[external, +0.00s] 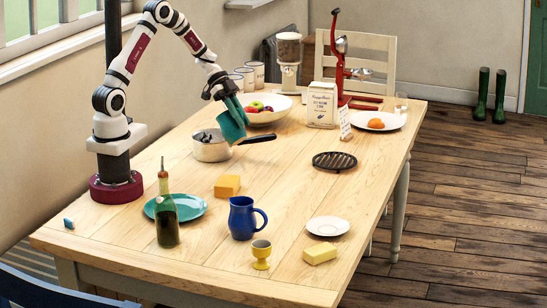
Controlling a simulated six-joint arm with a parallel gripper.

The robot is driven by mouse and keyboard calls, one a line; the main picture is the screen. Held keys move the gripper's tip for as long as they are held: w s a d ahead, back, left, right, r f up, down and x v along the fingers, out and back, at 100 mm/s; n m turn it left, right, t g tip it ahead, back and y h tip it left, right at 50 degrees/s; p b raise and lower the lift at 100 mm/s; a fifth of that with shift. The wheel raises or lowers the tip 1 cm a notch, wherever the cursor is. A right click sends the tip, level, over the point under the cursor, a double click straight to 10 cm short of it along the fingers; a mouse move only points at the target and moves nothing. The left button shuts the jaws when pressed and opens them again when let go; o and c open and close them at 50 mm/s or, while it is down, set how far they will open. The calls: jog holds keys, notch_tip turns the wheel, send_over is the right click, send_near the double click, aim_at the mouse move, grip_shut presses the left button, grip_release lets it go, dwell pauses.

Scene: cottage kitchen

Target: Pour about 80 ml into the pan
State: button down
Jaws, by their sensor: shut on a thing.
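The pan (211,151), a silver saucepan with a dark handle pointing right, stands on the wooden table near my arm's base. My gripper (224,93) is shut on a teal vessel (232,123) and holds it above the pan's right side. The vessel is tilted. Its lower end is close to the pan's rim and handle; I cannot tell whether they touch. No stream of liquid is visible, and the vessel's contents are hidden. Some of the pan's inside is hidden too.
A fruit bowl (262,117) stands behind the vessel. A yellow block (227,186), teal plate (190,209), green bottle (167,224) and blue jug (242,218) stand nearer the front. A black trivet (334,161) lies to the right. The table between pan and trivet is clear.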

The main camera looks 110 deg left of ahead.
jog(key=shift+w+g, duration=0.2)
jog(key=shift+g, duration=0.3)
jog(key=shift+d, duration=0.1)
dwell(1.3)
jog(key=shift+w+d+r+g+y, duration=0.1)
jog(key=shift+w+g+y, duration=0.2)
jog(key=shift+w, duration=0.05)
jog(key=w+d+f+g+y, duration=0.2)
jog(key=w+f+g, duration=0.1)
jog(key=g, duration=0.3)
jog(key=shift+w+f+g+y, duration=0.3)
jog(key=shift+w+y, duration=0.1)
jog(key=shift+w, duration=0.45)
jog(key=shift+w, duration=0.1)
